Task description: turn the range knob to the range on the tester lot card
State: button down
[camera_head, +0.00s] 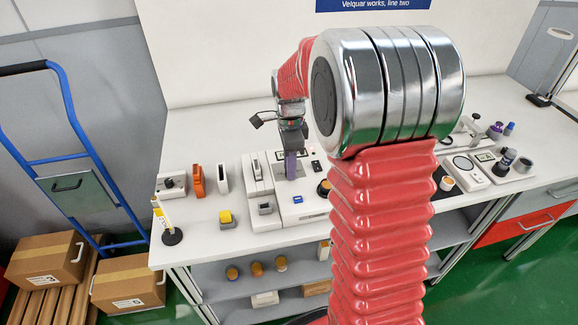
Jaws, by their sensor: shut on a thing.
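My gripper (291,142) hangs above the white tester (312,207) on the bench, left of my red arm. It is shut on a narrow purple block (291,168), held upright; I cannot tell whether the block's lower end touches the tester. A dark round knob (323,188) shows on the tester's right side, apart from my gripper and partly beside my arm. Its pointer and range marks are too small to read. A small blue display or label (297,199) is on the tester's front. I cannot make out which item is the lot card.
My arm hides the bench's middle. A yellow-and-white post on a black base (171,237) stands at the left front edge. An orange holder (197,181) and a yellow block (226,216) are left of the tester. Instruments (466,172) stand at right.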

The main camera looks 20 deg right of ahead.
jog(key=n, duration=0.5)
jog(key=shift+w+r+n, duration=0.1)
jog(key=shift+n, duration=0.3)
jog(key=n, duration=0.5)
jog(key=shift+w, duration=0.1)
jog(key=c, duration=1.5)
grip_release()
notch_tip(320, 180, up, 14)
jog(key=shift+f, duration=0.15)
jog(key=shift+n, duration=0.3)
